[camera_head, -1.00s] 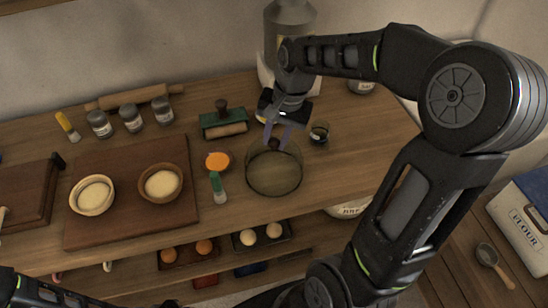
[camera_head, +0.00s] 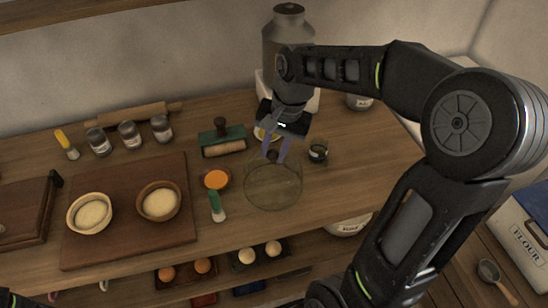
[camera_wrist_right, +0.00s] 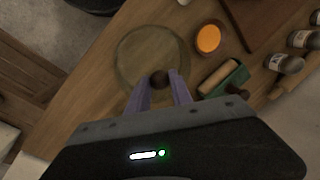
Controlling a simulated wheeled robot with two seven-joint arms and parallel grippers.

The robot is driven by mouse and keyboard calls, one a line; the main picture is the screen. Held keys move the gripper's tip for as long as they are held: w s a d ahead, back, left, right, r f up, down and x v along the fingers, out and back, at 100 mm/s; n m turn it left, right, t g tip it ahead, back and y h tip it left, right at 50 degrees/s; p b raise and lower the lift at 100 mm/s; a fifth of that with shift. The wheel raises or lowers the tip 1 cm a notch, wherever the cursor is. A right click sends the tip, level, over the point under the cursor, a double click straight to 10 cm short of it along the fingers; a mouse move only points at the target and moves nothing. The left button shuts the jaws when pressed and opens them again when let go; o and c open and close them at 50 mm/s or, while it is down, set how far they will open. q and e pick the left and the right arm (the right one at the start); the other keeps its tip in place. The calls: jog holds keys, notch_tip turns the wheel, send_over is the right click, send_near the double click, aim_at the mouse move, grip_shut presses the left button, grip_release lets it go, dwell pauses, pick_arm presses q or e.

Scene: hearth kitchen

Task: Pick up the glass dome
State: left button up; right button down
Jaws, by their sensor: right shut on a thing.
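The glass dome (camera_head: 273,187) is a clear, round cover with a dark brown knob on top, at the right part of the wooden counter. My right gripper (camera_head: 277,153) comes down from above and is shut on the dome's knob. In the right wrist view the knob (camera_wrist_right: 159,79) sits between the two purple fingers of the right gripper (camera_wrist_right: 160,90), with the clear dome (camera_wrist_right: 148,57) beyond it. I cannot tell whether the dome's rim is touching the counter. My left gripper is not visible; only a bit of dark arm shows at the lower left.
The counter's right end (camera_head: 375,150) is clear.

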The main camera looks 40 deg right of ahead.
notch_tip(320, 180, up, 8)
jog(key=shift+r+b, duration=0.1)
jog(key=shift+b, duration=0.2)
jog(key=shift+s, duration=0.1)
dwell(0.5)
